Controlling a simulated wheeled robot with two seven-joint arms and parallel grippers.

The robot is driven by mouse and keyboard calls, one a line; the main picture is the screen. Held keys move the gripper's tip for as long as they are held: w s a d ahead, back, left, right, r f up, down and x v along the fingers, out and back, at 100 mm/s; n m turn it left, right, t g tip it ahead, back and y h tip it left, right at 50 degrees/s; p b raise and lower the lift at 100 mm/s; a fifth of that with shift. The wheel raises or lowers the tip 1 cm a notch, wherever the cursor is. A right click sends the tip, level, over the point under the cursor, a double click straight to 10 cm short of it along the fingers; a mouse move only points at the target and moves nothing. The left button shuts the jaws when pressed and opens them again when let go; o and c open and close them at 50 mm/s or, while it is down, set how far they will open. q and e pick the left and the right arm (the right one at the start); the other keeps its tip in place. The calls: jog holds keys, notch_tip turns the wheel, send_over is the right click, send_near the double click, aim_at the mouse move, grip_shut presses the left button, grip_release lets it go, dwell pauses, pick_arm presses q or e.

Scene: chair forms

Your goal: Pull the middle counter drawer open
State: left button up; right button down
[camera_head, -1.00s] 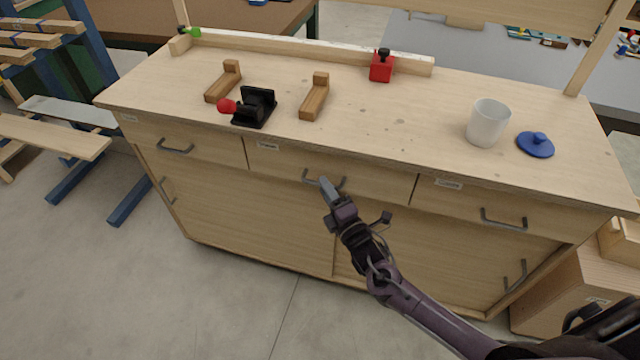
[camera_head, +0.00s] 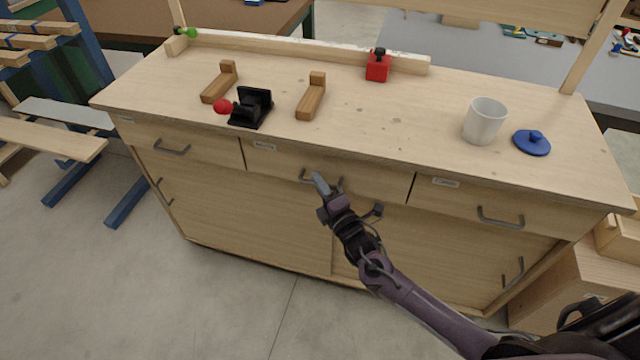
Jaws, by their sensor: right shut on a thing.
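The middle counter drawer (camera_head: 375,184) is in the front of the wooden counter, between a left and a right drawer. Its front looks flush with its neighbours. Its grey bar handle (camera_head: 334,187) is partly hidden behind my right gripper (camera_head: 320,183). My right arm comes in from the lower right, and the gripper is shut on the handle near its middle. My left gripper is not in the view.
Open floor (camera_head: 240,310) lies in front.

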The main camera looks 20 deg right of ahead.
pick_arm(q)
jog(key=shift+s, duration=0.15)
pick_arm(e)
jog(key=shift+s+a, duration=0.15)
jog(key=shift+s, duration=0.05)
jog(key=shift+s+a+p, duration=0.5)
jog(key=shift+s+p, duration=0.1)
jog(key=shift+s, duration=0.2)
pick_arm(q)
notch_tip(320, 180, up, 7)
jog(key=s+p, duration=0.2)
jog(key=p, duration=0.4)
pick_arm(e)
jog(key=s+a, duration=0.7)
jog(key=s, duration=0.4)
jog(key=s+a, duration=0.7)
jog(key=s, duration=0.3)
jog(key=shift+s+a, duration=0.35)
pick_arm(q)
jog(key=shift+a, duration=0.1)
pick_arm(e)
jog(key=c, duration=1.5)
grip_release()
